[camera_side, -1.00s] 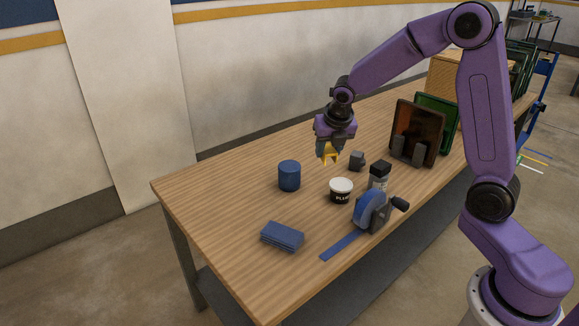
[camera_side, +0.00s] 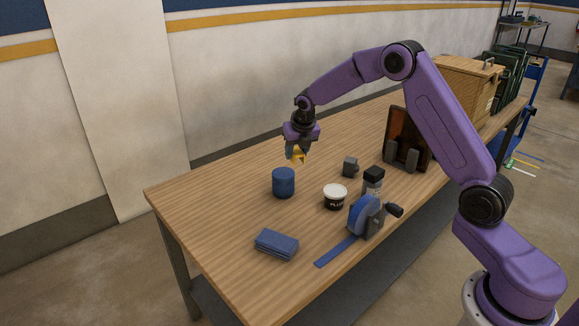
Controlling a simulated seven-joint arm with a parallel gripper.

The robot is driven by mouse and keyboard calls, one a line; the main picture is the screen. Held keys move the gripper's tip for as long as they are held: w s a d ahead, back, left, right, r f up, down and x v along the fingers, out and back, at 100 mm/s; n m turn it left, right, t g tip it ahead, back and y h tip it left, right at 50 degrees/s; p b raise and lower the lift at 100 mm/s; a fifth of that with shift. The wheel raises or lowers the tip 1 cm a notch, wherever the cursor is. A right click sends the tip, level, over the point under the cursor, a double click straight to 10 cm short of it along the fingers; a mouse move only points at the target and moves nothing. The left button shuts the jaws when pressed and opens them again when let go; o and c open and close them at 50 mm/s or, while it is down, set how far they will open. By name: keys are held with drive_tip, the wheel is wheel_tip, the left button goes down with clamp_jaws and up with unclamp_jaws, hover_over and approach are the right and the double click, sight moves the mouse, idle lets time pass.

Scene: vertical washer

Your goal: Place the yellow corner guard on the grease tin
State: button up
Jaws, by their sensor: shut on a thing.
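The yellow corner guard (camera_side: 298,154) is small and partly hidden by the fingers that hold it. My gripper (camera_side: 296,150) is shut on it and points down, above the table. A plain blue cylinder (camera_side: 283,183), which looks like the grease tin, stands upright on the table. The guard is above and slightly right of this tin in the picture, apart from it.
A blue tape dispenser (camera_side: 364,217), a dark-capped bottle (camera_side: 373,182) and a small grey block (camera_side: 351,166) stand right of the tin. A folded blue cloth (camera_side: 276,244) lies in front. A dark brown panel (camera_side: 408,138) and a wooden crate (camera_side: 468,88) stand farther back. The table's left end is clear.

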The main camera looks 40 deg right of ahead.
sight(295, 154)
drive_tip(key=w+f, duration=0.1)
drive_tip(key=f, duration=0.1)
drive_tip(key=w+f, duration=0.2)
drive_tip(key=shift+w+d, duration=0.2)
drive_tip(key=shift+w+f, duration=0.1)
drive_tip(key=shift+f, duration=1.6)
drive_tip(key=shift+f, duration=0.15)
drive_tip(key=o, duration=1)
drive_tip(key=v, duration=1.2)
drive_tip(key=shift+a, duration=0.15)
